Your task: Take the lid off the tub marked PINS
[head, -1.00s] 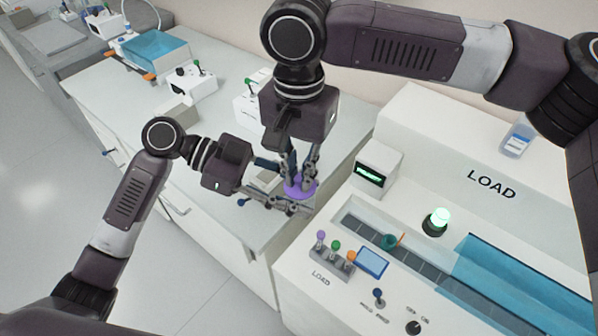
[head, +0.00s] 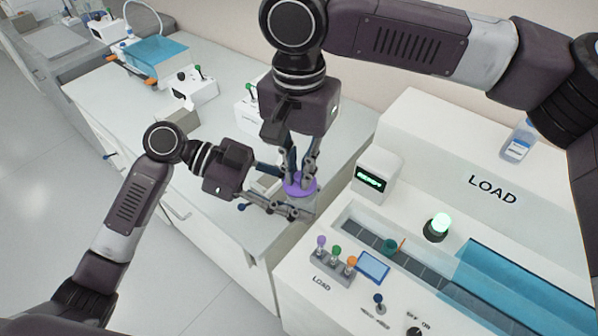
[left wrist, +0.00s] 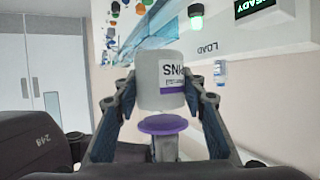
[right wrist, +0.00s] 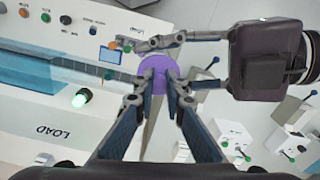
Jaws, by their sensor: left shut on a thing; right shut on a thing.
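The white tub marked PINS (left wrist: 160,82) sits between the fingers of my left gripper (left wrist: 162,88) in the left wrist view, its lettering upside down. My left gripper (head: 290,212) is shut on its sides and mostly hides it in the head view. The purple lid (head: 300,185) is above my left fingers, under my right gripper (head: 301,172). My right gripper is shut on the lid's top, as the right wrist view also shows at the lid (right wrist: 157,68). In the left wrist view a narrow gap shows between the lid (left wrist: 163,124) and the tub.
The LOAD machine (head: 490,188) stands close on the right, with a lit green lamp (head: 438,226), a small display box (head: 374,178) and a rack of coloured knobs (head: 332,264). A pale bench (head: 225,110) with small switch boxes lies behind and left of my grippers.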

